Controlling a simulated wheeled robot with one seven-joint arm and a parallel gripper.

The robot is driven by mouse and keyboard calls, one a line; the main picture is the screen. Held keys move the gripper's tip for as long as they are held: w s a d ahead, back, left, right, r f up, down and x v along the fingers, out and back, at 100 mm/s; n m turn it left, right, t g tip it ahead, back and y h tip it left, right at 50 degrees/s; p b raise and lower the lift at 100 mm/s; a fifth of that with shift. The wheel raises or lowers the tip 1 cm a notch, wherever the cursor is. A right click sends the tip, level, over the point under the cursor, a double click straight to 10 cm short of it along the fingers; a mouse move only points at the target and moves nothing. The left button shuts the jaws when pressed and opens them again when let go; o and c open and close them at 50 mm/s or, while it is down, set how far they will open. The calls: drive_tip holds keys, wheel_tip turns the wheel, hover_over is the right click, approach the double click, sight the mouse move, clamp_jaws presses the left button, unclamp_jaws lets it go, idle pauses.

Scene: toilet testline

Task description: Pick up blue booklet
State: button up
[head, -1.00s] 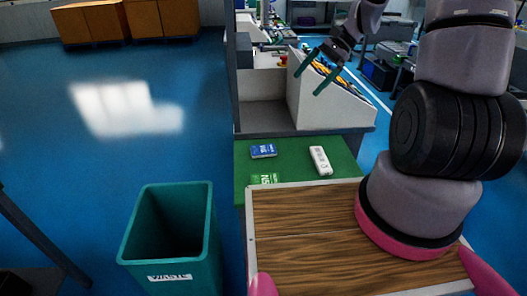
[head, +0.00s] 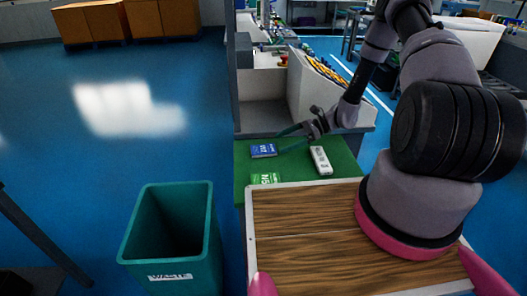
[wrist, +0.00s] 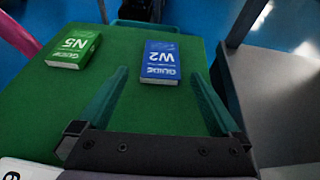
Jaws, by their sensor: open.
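The blue booklet (head: 263,150) lies flat on the green table (head: 247,170), near its left side in the head view. In the wrist view the blue booklet (wrist: 161,62) reads "GUIDE W2" and lies ahead, between the lines of the two fingers. My gripper (head: 290,138) is beside the booklet's right side in the head view, low over the table. In the wrist view my gripper (wrist: 158,85) is open, with green fingers apart and nothing between them at their base. I cannot tell whether the fingers touch the booklet.
A green booklet (wrist: 73,47) marked N5 lies left of the blue one in the wrist view. A white remote-like device (head: 320,160) lies on the table's right part. A grey bin wall (head: 325,95) rises behind. A teal waste bin (head: 135,240) stands front left.

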sight(264, 149)
drive_tip(key=shift+x, duration=3.15)
drive_tip(key=shift+w+r, duration=0.1)
drive_tip(key=shift+r, duration=0.05)
drive_tip(key=c, duration=1.3)
